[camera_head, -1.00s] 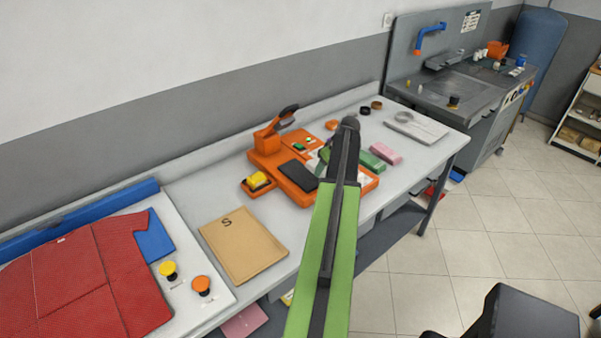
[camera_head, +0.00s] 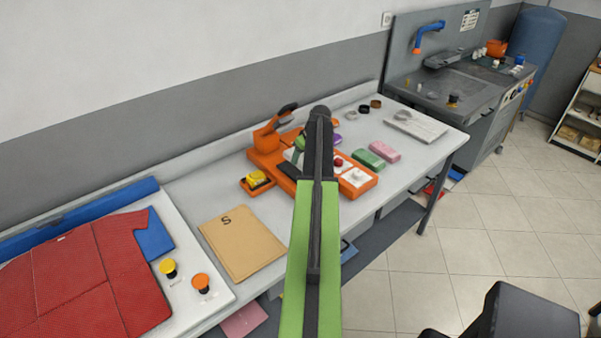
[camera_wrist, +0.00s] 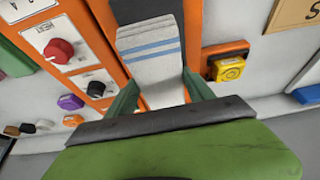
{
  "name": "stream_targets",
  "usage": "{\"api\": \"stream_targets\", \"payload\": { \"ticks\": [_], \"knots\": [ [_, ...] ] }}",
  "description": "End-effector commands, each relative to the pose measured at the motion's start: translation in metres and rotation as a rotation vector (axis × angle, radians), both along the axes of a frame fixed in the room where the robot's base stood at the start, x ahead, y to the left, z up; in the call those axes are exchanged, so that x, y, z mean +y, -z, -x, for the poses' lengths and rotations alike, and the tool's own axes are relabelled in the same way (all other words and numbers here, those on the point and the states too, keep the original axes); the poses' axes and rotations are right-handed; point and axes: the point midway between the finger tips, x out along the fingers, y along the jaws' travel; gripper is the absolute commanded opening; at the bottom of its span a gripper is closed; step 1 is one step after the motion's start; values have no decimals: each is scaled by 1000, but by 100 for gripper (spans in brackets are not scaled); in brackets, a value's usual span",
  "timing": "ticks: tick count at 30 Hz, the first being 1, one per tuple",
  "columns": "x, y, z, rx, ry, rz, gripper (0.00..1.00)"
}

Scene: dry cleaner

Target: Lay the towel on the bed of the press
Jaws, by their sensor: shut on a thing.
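The towel (camera_wrist: 151,58) is white with blue stripes and lies between the green fingers of my gripper (camera_wrist: 160,92) in the wrist view. My gripper is shut on it. In the head view my arm hides most of the gripper (camera_head: 300,143), and only a pale bit of the towel (camera_head: 289,155) shows beside it. The orange press (camera_head: 262,160) stands on the counter under my gripper; its frame (camera_wrist: 108,35) shows around the towel in the wrist view. A dark surface (camera_wrist: 145,9) shows past the towel's far end. I cannot tell whether the towel touches the press.
The press has a yellow button (camera_head: 256,180) and a red knob (camera_wrist: 59,50). Green (camera_head: 369,159) and pink (camera_head: 385,150) blocks lie to its right. A brown envelope (camera_head: 242,243) and a red garment (camera_head: 85,280) lie to the left. A grey sink unit (camera_head: 450,90) stands beyond.

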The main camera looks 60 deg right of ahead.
Motion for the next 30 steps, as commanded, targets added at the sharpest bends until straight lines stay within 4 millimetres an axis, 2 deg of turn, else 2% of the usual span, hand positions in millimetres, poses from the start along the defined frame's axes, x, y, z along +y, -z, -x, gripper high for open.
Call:
{"api": "stream_targets", "payload": {
  "ticks": [7, 14, 21, 26, 27, 30],
  "knots": [
    [4, 8, -4, 0, 0, 0, 21],
    [4, 46, -4, 0, 0, 0, 21],
    [4, 42, -5, 0, -1, 0, 21],
    [4, 47, -5, 0, -1, 0, 21],
    [4, 46, -5, 0, -1, 0, 65],
    [4, 46, -5, 0, -1, 0, 78]
  ]
}}
